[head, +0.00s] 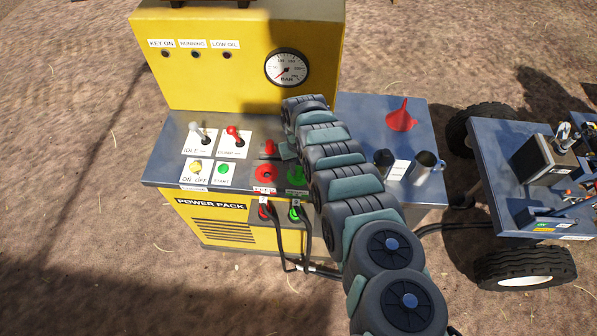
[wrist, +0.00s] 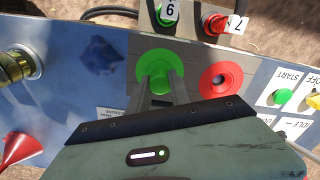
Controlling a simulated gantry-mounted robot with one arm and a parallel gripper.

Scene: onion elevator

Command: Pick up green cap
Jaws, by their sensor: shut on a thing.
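The green cap (wrist: 158,74) is a round green disc with a raised middle grip, on the grey panel of the power pack. In the wrist view my gripper (wrist: 160,88) has its two grey fingers closed on the cap's grip from either side. The cap looks seated at its port; I cannot tell whether there is a gap under it. In the head view green shows at the port (head: 297,176) just below my gripper (head: 288,152), and my arm partly covers that spot.
A red port (wrist: 221,82) lies beside the green cap. Hoses with a green connector (head: 294,213) and a red connector (head: 264,212) are below. Levers (head: 233,133) and buttons are on the left.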

